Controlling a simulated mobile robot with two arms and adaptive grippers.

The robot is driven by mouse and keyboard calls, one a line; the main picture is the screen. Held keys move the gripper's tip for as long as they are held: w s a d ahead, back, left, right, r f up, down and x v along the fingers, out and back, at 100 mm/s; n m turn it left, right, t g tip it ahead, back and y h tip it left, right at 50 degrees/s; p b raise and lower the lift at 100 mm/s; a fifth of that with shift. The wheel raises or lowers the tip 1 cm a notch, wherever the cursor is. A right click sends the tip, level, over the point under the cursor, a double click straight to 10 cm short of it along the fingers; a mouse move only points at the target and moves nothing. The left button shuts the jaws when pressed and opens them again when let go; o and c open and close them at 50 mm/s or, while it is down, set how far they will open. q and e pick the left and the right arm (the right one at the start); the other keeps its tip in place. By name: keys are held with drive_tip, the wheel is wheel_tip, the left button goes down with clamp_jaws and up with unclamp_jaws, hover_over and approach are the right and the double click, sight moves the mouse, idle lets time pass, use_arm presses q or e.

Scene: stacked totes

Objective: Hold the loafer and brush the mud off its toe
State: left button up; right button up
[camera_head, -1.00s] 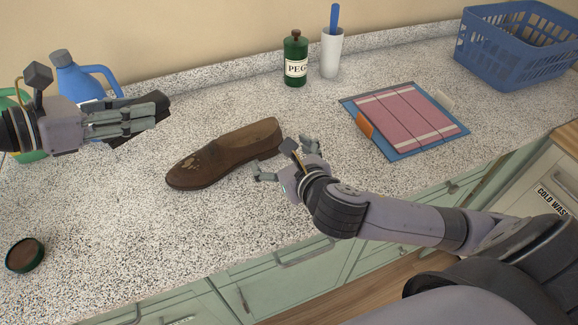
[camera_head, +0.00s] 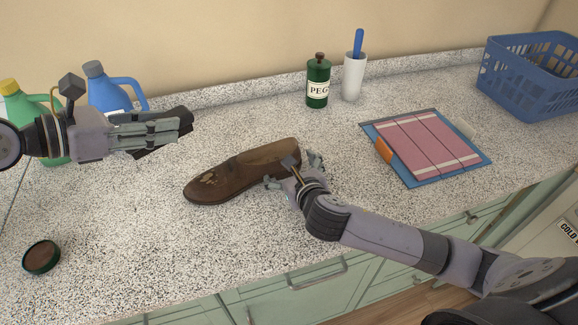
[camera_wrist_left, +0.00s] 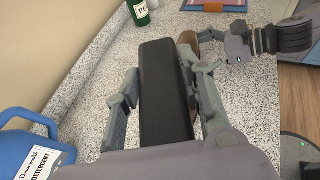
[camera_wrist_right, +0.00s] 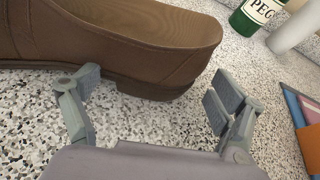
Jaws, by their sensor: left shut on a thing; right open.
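My right gripper (camera_head: 292,174) is open at the loafer's heel end. In the right wrist view the heel (camera_wrist_right: 150,84) sits ahead of and between the spread fingers, with a gap on the right; I cannot tell whether the left finger touches it.
A green bottle (camera_head: 318,84) and a white cup (camera_head: 353,78) stand at the back. Pink folded cloth (camera_head: 425,145) lies on a blue board at right, before a blue basket (camera_head: 535,80). Blue (camera_head: 108,92) and green jugs stand behind my left arm. A small round tin (camera_head: 41,257) is front left.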

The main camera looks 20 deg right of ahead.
drive_tip(key=shift+w+f, duration=0.15)
drive_tip(key=shift+w, duration=0.2)
drive_tip(key=c, duration=1.6)
drive_tip(key=shift+o, duration=0.2)
